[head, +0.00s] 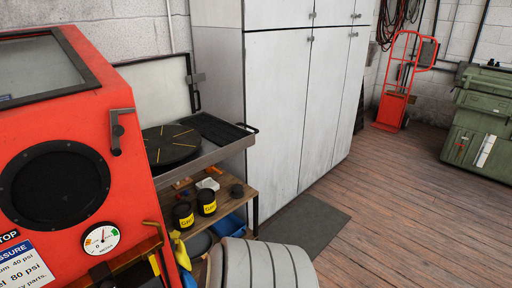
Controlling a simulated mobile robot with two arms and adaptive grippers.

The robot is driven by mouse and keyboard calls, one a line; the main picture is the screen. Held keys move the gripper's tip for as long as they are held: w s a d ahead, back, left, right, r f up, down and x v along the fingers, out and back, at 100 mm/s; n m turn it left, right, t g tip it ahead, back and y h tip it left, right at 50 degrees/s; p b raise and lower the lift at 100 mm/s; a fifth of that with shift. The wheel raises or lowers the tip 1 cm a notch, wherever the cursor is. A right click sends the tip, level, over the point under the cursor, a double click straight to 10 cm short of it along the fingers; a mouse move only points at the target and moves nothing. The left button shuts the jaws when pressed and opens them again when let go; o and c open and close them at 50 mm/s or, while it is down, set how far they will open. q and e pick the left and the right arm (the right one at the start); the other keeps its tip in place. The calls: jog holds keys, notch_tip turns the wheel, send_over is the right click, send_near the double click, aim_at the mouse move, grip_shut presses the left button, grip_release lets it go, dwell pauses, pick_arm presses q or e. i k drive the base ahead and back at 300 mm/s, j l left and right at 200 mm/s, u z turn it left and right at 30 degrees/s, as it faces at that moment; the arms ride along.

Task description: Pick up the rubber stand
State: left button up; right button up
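I cannot make out with certainty which thing is the rubber stand. A small dark round piece (236,191) sits on the wooden shelf below the metal tray, right of two black cans with yellow labels (207,202). It may be rubber, but it is too small to tell. A larger black disc with thin yellow lines (171,145) lies flat in the metal tray above. Neither of my grippers is in view.
A red blast cabinet (128,97) stands at the left. The metal tray (212,151) overhangs the shelf (244,201). Blue bins (229,225) are lower down. Grey lockers (277,110), a red hand truck (396,99) and a green machine (480,125) stand behind. The wooden floor at right (420,220) is clear.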

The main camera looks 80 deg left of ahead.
aim_at(237, 193)
jog(key=u, duration=2.95)
jog(key=l+u, duration=0.1)
jog(key=u, duration=0.25)
jog(key=i+l+u, duration=0.1)
jog(key=u, duration=0.25)
jog(key=l+u, duration=0.15)
jog(key=u, duration=0.2)
